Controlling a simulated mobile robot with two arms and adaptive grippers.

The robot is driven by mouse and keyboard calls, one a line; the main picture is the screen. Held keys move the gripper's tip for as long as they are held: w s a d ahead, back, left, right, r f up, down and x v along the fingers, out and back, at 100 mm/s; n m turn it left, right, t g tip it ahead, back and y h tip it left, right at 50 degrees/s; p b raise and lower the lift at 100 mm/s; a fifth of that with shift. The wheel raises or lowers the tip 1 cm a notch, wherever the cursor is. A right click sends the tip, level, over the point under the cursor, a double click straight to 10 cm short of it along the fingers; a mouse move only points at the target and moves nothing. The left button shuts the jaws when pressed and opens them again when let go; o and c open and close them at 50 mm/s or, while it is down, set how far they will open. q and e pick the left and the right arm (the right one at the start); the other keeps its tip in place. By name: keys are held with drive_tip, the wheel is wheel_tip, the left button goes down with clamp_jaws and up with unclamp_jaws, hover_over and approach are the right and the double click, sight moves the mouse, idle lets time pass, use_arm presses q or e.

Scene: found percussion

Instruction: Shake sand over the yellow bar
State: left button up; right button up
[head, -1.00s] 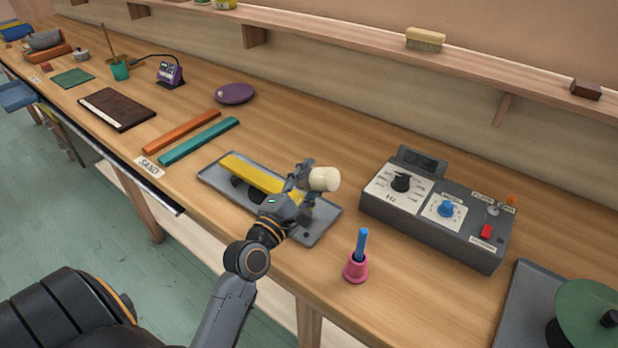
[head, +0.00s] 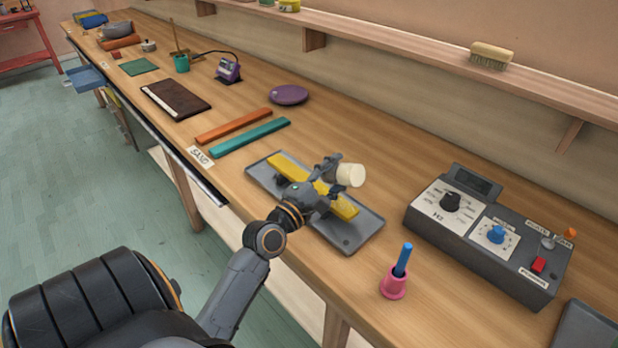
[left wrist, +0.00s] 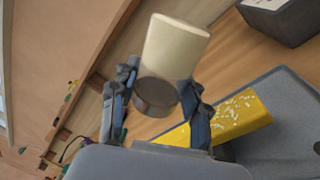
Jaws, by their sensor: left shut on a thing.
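The yellow bar (head: 344,205) lies on a grey tray (head: 362,237) on the bench. It also shows in the left wrist view (left wrist: 232,114), with pale grains scattered on its top. My left gripper (head: 330,179) is over the bar, hiding its middle, and is shut on a cream shaker (head: 350,175). In the left wrist view, the shaker (left wrist: 176,46) sits tilted between the fingers (left wrist: 155,98), with its dark end toward the palm. I cannot tell whether grains are falling. My right gripper is out of view.
An orange bar (head: 233,125) and a teal bar (head: 250,137) lie left of the tray, beside a "SAND" label (head: 199,157). A pink holder with a blue handle (head: 395,283) stands right of the tray near the front edge. A grey control box (head: 485,245) is behind it.

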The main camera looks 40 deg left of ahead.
use_arm(q)
drive_tip(key=shift+a, duration=1.1)
drive_tip(key=shift+w+a+f+b, duration=0.1)
drive_tip(key=shift+w+a+b, duration=0.1)
drive_tip(key=shift+a+b, duration=1.1)
drive_tip(key=shift+w+a+b, duration=0.15)
drive_tip(key=shift+a+b, duration=0.35)
drive_tip(key=shift+a, duration=1.45)
drive_tip(key=shift+a+b, duration=0.3)
drive_tip(key=shift+a, duration=0.4)
